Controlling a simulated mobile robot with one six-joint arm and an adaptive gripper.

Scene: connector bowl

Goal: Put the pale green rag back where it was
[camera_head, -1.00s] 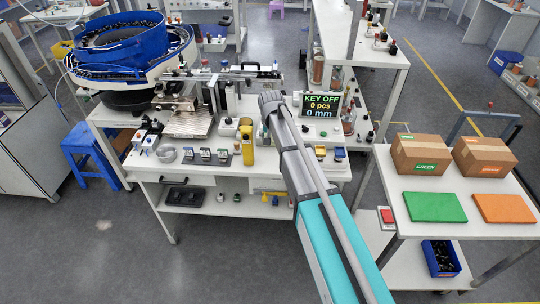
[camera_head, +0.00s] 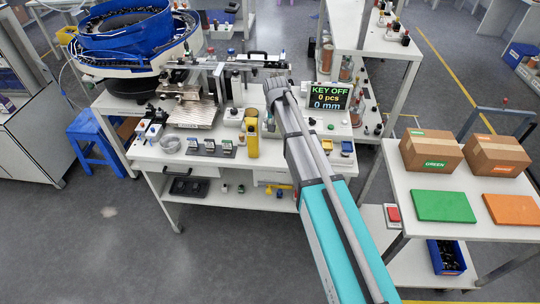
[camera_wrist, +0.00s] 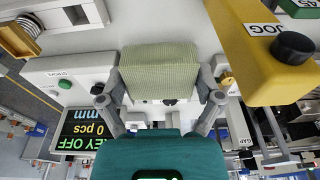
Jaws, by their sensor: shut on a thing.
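The pale green rag (camera_wrist: 160,70) is a folded, ribbed cloth block in the wrist view. My gripper (camera_wrist: 160,92) is shut on it, one finger against each side. In the head view my gripper (camera_head: 274,88) is over the back of the white workbench, and my arm hides the rag there. In the wrist view the white bench surface and grey-white boxes show behind the rag; I cannot tell whether the rag touches anything below it.
A yellow pendant (camera_head: 252,137) stands left of my arm and looms close in the wrist view (camera_wrist: 265,50). The display reading KEY OFF (camera_head: 331,96) is right of my gripper. A blue bowl feeder (camera_head: 125,40) is at the back left. Cartons (camera_head: 431,151) stand on the right table.

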